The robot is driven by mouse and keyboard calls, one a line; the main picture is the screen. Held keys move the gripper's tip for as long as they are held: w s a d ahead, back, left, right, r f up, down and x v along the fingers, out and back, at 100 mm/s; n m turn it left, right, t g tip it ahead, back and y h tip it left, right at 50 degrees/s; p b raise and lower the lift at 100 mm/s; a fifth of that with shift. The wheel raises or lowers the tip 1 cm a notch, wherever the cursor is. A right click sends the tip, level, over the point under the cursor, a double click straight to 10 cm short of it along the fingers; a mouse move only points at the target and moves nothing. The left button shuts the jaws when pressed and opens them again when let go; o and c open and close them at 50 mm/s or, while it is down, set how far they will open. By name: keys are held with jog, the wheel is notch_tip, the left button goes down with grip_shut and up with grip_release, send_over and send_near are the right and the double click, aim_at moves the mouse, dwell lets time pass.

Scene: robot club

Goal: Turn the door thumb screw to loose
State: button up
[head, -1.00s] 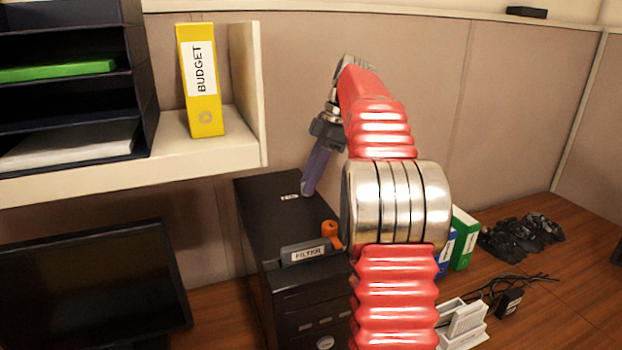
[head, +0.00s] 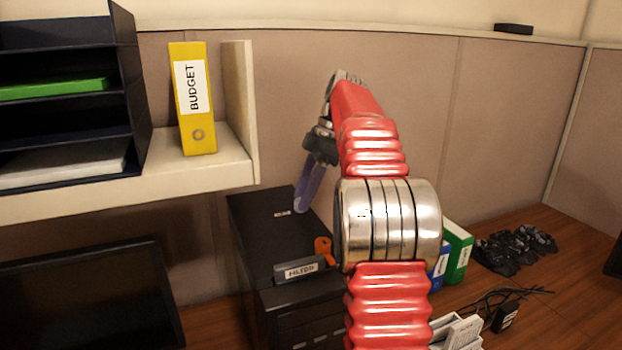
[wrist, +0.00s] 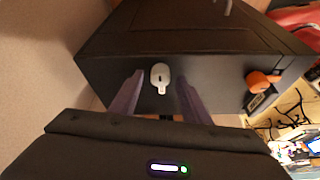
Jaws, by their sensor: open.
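A black tower case (head: 262,225) stands on the desk beside my arm. In the wrist view its dark face (wrist: 215,85) carries a pale grey rounded fitting (wrist: 160,72) with a dark slot and a small tab below; it looks like the thumb screw. My gripper (head: 304,196) is over the back of the case in the head view. In the wrist view my gripper (wrist: 160,80) is open, its purple fingers on either side of the fitting. I cannot tell whether they touch it. The fitting is not visible in the head view.
An orange lever (head: 323,248) sits by the dark labelled filter bar (head: 300,269) at the case's front. A shelf (head: 243,115) with a yellow BUDGET binder (head: 195,125) is at left, above a monitor (head: 90,300).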

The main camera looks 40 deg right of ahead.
jog(key=v, duration=0.6)
jog(key=shift+r, duration=0.35)
jog(key=shift+s+d, duration=0.2)
jog(key=shift+s, duration=0.05)
dwell(0.5)
